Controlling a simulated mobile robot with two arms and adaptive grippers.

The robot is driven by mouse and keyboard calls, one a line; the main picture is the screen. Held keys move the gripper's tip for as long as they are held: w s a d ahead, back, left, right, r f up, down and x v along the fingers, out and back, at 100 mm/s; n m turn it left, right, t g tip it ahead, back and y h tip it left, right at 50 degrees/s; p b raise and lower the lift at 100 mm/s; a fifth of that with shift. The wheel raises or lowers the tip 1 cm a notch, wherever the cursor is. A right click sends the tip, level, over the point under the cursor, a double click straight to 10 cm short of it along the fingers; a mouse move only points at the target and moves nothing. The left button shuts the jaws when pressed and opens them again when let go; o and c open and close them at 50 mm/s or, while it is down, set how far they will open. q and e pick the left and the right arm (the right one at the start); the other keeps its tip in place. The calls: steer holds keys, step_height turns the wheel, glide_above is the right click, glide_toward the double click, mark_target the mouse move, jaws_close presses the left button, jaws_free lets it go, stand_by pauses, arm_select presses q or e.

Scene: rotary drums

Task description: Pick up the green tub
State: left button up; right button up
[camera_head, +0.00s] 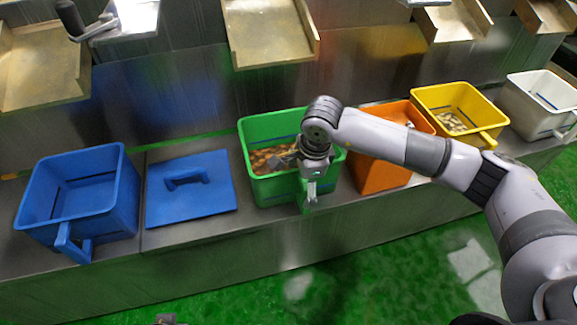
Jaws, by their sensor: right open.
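The green tub (262,123) stands on the metal ledge in the middle of the head view, with brown, rounded pieces inside. Its front handle (303,207) points toward me and is partly hidden by my right gripper. My right gripper (300,180) is open, pointing down at the tub's front rim by the handle. One light finger shows in front of the rim and a darker part shows over the contents. I cannot tell whether it touches the tub. My right arm covers the tub's right rim. My left gripper is not clearly in view.
A blue tub (88,195) and a flat blue lid (190,190) with a grip lie left. An orange tub (380,178), a yellow tub (458,105) and a white tub (540,103) stand right. Metal chutes (268,35) hang above. Green floor (240,280) lies in front.

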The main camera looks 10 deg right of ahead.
steer(key=f, duration=0.2)
steer(key=shift+w+a+f, duration=0.1)
steer(key=shift+w+f, duration=0.15)
steer(key=shift+f, duration=0.1)
steer(key=shift+c, duration=0.5)
